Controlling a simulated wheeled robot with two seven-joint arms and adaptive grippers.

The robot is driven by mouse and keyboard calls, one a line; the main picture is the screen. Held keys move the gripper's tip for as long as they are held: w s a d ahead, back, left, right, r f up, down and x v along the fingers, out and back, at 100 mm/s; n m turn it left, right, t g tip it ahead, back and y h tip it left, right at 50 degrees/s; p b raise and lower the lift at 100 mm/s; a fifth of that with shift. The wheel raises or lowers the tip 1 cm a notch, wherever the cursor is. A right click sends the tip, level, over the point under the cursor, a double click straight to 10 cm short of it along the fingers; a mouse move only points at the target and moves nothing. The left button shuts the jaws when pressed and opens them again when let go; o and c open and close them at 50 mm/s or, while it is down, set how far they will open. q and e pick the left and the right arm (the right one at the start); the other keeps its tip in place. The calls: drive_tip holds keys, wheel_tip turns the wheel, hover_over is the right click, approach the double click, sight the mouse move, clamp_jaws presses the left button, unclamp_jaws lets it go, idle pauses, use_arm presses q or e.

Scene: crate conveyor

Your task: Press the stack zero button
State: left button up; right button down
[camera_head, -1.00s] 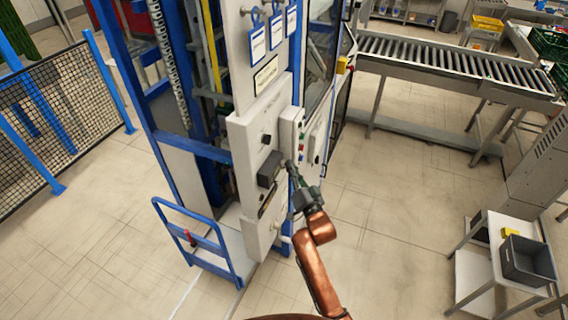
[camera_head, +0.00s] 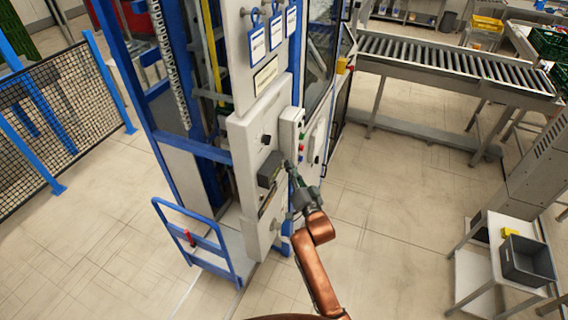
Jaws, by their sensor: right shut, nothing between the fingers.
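A narrow control box (camera_head: 291,126) with small coloured buttons (camera_head: 301,148) is mounted on the side of the blue-framed machine. Which one is the stack zero button cannot be told at this size. My right gripper (camera_head: 290,168) is shut and empty, its fingertips close beside the lower end of the control box and the dark grey box (camera_head: 270,169) on the panel. Whether the fingertips touch the panel cannot be told. The gripper partly hides the area below the buttons. My left gripper is not in view.
The pale panel (camera_head: 243,150) belongs to the blue-framed machine. A blue cart (camera_head: 205,243) stands at its left foot. A roller conveyor (camera_head: 450,62) runs at the back right. A small table with a grey crate (camera_head: 528,262) stands at right. The floor between is clear.

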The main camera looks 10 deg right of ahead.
drive_tip(key=shift+s+d+p, duration=0.35)
drive_tip(key=shift+s+d, duration=0.1)
drive_tip(key=shift+d, duration=0.15)
drive_tip(key=s+d+p, duration=0.1)
drive_tip(key=d, duration=0.1)
drive_tip(key=s+d+p, duration=0.1)
drive_tip(key=d, duration=0.1)
drive_tip(key=shift+s, duration=0.4)
idle(0.6)
